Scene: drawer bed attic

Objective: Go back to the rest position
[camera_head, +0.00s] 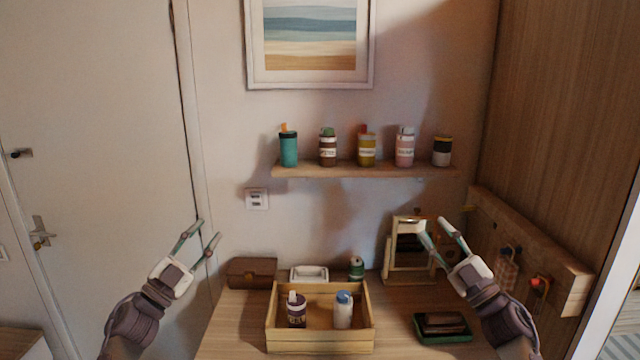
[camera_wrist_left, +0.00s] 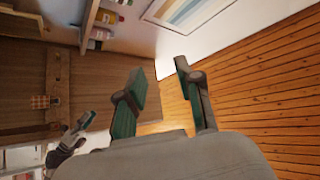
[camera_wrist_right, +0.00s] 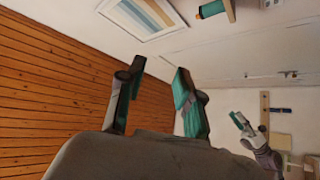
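My left gripper (camera_head: 207,232) is raised in front of the door, left of the table, with its fingers apart and nothing between them. Its open fingers (camera_wrist_left: 160,85) also show empty in the left wrist view. My right gripper (camera_head: 434,229) is raised over the right part of the table, in front of the gold-framed stand. Its fingers (camera_wrist_right: 155,85) are apart and empty in the right wrist view. Both grippers point upward, clear of the objects. The left gripper (camera_wrist_right: 238,120) also shows small in the right wrist view.
A wooden tray (camera_head: 320,346) holding two bottles stands on the table (camera_head: 235,325). Behind are a brown box (camera_head: 252,272), a white dish (camera_head: 309,274), a green can (camera_head: 356,268) and the stand (camera_head: 391,272). A dark green tray (camera_head: 442,337) lies right. A shelf (camera_head: 365,170) holds several containers.

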